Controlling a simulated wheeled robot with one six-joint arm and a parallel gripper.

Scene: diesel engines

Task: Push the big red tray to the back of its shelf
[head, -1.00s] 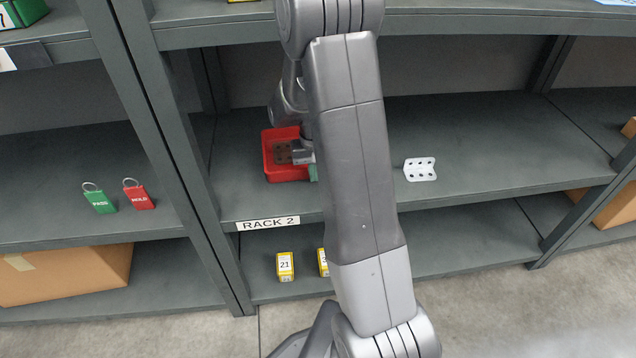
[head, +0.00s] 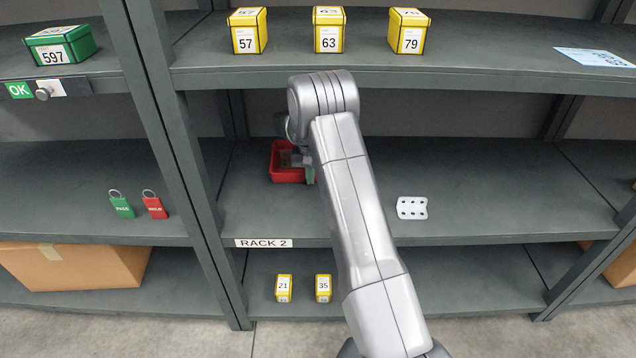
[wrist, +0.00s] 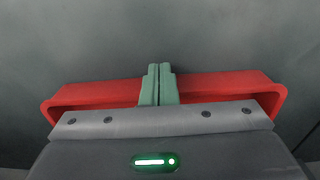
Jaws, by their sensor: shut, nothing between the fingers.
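The big red tray (head: 290,178) sits on the middle shelf of rack 2, left of centre and near the back of that shelf. My gripper (head: 309,174) is at the tray's right side in the head view, partly hidden behind my arm. In the wrist view the gripper's green fingers (wrist: 158,85) are shut with nothing between them, in front of the red tray (wrist: 215,85). The gripper body hides the tray's middle. I cannot tell exactly where the fingers touch the tray.
A white bracket with holes (head: 412,208) lies right of the tray on the same shelf. The rack post (head: 180,130) stands to the left. Yellow boxes (head: 328,32) stand on the shelf above. Shelf space between tray and front edge is clear.

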